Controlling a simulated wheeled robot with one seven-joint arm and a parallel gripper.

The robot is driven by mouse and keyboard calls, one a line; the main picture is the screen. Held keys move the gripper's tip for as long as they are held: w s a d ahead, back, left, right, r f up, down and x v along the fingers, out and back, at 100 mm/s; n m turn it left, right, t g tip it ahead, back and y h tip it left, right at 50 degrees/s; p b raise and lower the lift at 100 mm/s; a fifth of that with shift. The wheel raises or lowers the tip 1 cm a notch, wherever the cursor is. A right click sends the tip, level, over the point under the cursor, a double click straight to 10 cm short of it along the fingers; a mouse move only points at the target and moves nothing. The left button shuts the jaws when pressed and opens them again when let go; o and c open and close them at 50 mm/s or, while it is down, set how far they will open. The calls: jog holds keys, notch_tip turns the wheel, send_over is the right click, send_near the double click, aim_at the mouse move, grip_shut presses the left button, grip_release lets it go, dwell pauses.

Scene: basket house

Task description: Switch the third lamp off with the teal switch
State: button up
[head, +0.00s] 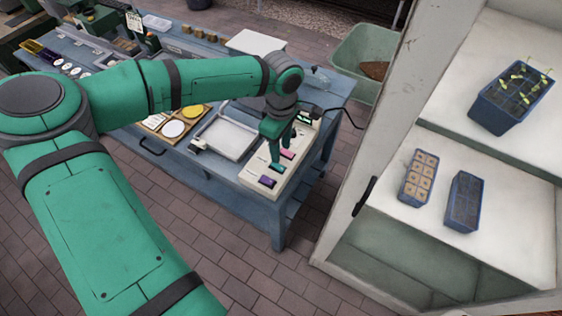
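A cream switch box (256,172) lies on the right end of the blue workbench. It carries a purple switch (267,182) at its near end, a pink switch (288,154) farther up, and a teal switch (277,168) between them. A small dark panel with green lights (304,118) shows at its far end; I cannot make out separate lamps or which are lit. My gripper (275,161) points down over the box, its tips at or just above the teal switch. I cannot tell whether they touch it, or whether the fingers are open. My gripper hides part of the box.
A white tray (226,137) and a wooden board with yellow and white discs (171,128) lie left of the box. A black cable (345,108) runs off its far end. A white shelf unit (400,226) with planting trays stands close on the right. A green bin (355,50) stands behind.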

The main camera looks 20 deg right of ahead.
aim_at(281, 168)
notch_tip(281, 168, down, 8)
jog(key=shift+r, duration=0.1)
dwell(0.4)
grip_shut()
